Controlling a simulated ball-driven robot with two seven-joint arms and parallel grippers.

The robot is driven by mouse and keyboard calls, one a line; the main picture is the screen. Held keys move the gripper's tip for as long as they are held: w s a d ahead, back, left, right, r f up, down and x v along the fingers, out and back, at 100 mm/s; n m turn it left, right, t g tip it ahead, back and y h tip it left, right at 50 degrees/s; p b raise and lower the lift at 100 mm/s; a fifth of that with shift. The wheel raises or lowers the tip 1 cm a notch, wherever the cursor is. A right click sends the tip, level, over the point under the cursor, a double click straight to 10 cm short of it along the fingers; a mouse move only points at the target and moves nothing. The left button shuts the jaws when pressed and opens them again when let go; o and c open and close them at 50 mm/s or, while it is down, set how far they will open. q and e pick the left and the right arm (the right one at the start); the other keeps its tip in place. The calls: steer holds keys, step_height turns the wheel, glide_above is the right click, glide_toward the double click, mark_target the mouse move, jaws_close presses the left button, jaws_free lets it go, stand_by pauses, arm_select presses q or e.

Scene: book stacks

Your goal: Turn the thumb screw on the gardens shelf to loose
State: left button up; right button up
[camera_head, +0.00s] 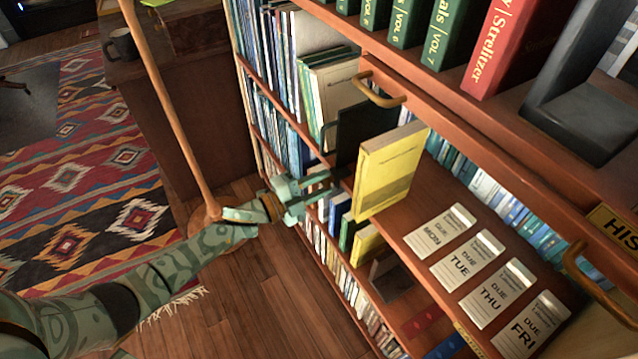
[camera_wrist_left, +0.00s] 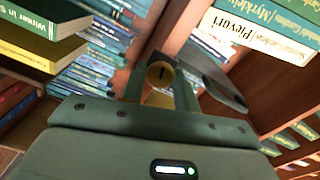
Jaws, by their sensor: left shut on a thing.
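The thumb screw (camera_wrist_left: 161,73) shows in the left wrist view as a round brass head with a dark slot, on the wooden shelf upright. My left gripper (camera_wrist_left: 160,88) has one finger on each side of the head and is shut on it. In the head view my left gripper (camera_head: 318,187) reaches in from the left to the bookcase's side, and the thumb screw is hidden there. My right gripper is in neither view.
A yellow book (camera_head: 388,170) stands just right of my gripper. Four-day due cards (camera_head: 440,240) lie on the shelf. A thin wooden pole (camera_head: 170,110) stands left, close to my arm. Books (camera_wrist_left: 265,35) flank the screw.

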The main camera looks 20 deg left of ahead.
arm_select(q)
steer(key=shift+f, duration=0.1)
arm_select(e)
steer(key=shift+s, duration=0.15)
arm_select(q)
steer(key=o, duration=1)
steer(key=shift+c, duration=0.2)
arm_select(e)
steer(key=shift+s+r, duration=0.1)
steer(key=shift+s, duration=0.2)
arm_select(q)
steer(key=p+v, duration=0.3)
steer(key=v, duration=1.3)
steer(key=shift+p, duration=0.3)
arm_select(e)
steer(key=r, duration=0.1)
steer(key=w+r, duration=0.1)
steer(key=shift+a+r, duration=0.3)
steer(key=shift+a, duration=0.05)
arm_select(q)
steer(key=shift+s+a, duration=0.1)
steer(key=shift+s, duration=0.05)
